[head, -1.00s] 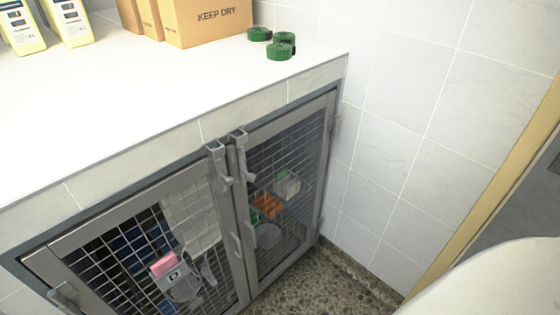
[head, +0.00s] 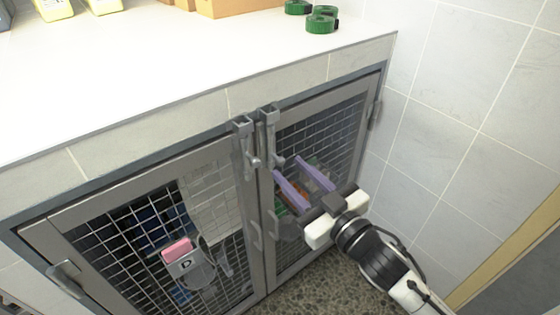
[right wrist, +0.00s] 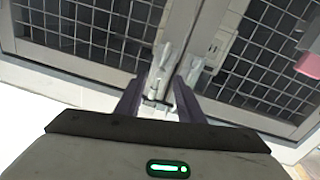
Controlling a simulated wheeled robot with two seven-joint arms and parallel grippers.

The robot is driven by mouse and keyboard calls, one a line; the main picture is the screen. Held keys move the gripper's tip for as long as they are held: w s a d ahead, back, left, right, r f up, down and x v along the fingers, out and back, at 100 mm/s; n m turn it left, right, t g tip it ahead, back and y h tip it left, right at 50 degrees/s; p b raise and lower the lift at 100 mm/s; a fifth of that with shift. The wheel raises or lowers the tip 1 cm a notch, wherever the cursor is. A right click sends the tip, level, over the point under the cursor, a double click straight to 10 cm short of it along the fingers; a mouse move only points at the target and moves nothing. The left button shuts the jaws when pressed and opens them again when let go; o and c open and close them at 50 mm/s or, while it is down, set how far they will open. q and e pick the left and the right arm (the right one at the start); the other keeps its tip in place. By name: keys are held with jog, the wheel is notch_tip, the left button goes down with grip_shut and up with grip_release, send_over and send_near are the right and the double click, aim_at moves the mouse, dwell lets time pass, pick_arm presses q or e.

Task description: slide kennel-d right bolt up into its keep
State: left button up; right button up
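The kennel's two mesh doors meet at grey metal posts. The left door carries a grey tag (head: 186,265) marked D with a pink block on top. The right bolt (head: 270,140) is a grey upright rod with a side handle, below its keep at the right door's upper corner. The left bolt (head: 246,145) stands beside it. My right gripper (head: 287,165) is open, its purple fingers pointing at the right bolt's handle. In the right wrist view, the right bolt (right wrist: 159,78) appears between the open fingers, with contact unclear. My left gripper is not in view.
A white counter (head: 150,90) overhangs the doors, with green tape rolls (head: 321,22) and a cardboard box (head: 245,8) on it. A tiled wall (head: 450,110) closes the right side. Items sit behind the right mesh. The pebbled floor (head: 325,265) is clear.

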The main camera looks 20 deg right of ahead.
aim_at(282, 163)
jog(key=x, duration=0.5)
jog(key=shift+w, duration=0.1)
grip_shut()
